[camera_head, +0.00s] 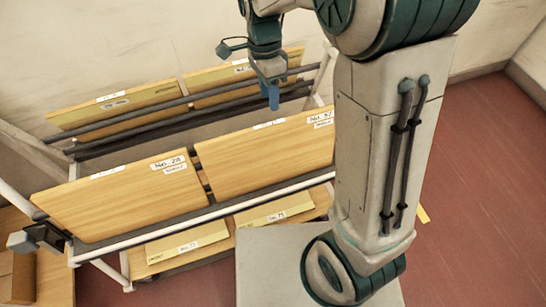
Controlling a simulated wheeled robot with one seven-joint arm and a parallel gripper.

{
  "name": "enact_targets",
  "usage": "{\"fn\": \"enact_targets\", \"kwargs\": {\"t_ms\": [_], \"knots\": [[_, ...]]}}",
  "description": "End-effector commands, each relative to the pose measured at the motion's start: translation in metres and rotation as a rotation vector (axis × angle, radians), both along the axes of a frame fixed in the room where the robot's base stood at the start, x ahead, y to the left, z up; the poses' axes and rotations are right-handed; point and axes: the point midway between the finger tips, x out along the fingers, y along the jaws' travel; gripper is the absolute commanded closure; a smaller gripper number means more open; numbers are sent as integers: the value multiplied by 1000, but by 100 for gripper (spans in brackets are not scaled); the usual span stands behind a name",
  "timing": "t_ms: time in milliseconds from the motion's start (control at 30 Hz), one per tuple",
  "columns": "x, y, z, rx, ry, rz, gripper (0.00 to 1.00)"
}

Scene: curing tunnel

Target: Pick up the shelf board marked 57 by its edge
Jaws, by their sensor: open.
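The shelf board marked 57 (260,160) is a pale wood panel leaning on the front right of the rack. Its white label, which appears to read 57, is at its upper right corner, and my arm hides its right end. My gripper (271,97) has blue fingers pointing down and is open and empty. In the picture it is just above the board's upper edge; the exact gap and depth cannot be told from this view.
A similar board (115,201), seemingly marked 29, leans to the left. More boards stand behind on the rack (160,228) and lie on its lower level. Dark rails run behind the front boards. Red floor (480,190) is clear at the right.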

Motion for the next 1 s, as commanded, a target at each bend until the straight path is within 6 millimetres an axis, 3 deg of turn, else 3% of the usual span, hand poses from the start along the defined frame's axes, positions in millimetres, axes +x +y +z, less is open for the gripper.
{"fn": "enact_targets", "kwargs": {"t_ms": [167, 500, 767, 1000], "knots": [[3, 6, -23, -25, 18, -56, 58], [-11, 2, -84, -27, 19, -58, 58], [-15, 1, -103, -25, 17, -57, 58], [-25, -1, -137, -25, 18, -57, 58]]}}
